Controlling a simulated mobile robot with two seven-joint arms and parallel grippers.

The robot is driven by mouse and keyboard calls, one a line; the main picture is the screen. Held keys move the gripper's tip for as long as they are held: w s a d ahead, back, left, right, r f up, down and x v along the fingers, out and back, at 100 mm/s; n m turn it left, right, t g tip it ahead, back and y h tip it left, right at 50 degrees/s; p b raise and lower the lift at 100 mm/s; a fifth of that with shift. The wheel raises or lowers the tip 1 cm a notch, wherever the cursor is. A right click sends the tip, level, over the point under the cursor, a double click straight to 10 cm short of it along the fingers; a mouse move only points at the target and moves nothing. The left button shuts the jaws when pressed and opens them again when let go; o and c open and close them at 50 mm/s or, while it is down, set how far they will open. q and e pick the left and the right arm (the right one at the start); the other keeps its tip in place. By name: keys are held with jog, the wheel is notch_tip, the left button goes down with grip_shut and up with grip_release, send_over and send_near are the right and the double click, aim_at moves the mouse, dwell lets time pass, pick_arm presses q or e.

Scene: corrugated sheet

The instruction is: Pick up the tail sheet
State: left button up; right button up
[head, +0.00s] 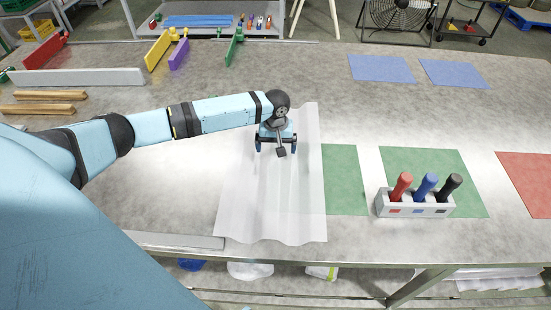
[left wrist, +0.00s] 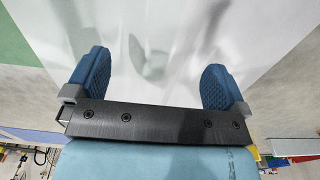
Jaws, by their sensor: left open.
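The tail sheet (head: 270,205) is a white, slightly see-through corrugated sheet lying on the grey metal table, its near end reaching the table's front edge. It also fills the middle of the left wrist view (left wrist: 155,50). My left gripper (head: 275,148) is over the upper half of the sheet and points down at it. Its two blue fingers (left wrist: 154,85) are apart with nothing between them but the sheet's surface beyond. I cannot tell whether the fingertips touch the sheet. My right gripper is in neither view.
A grey holder (head: 414,209) with red, blue and black markers stands right of the sheet, by green squares (head: 345,180). Blue squares (head: 381,69) lie at the back right, a red one (head: 528,180) at the right edge. Coloured clamps (head: 158,51), a pale bar (head: 77,78) and wooden strips (head: 45,96) lie at left.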

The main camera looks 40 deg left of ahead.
aim_at(275, 155)
pick_arm(q)
notch_tip(275, 155, down, 5)
jog(key=shift+s+r, duration=0.1)
jog(key=shift+r, duration=0.1)
jog(key=shift+c, duration=0.5)
jog(key=c, duration=1.1)
jog(key=shift+r, duration=0.1)
jog(key=shift+c, duration=0.2)
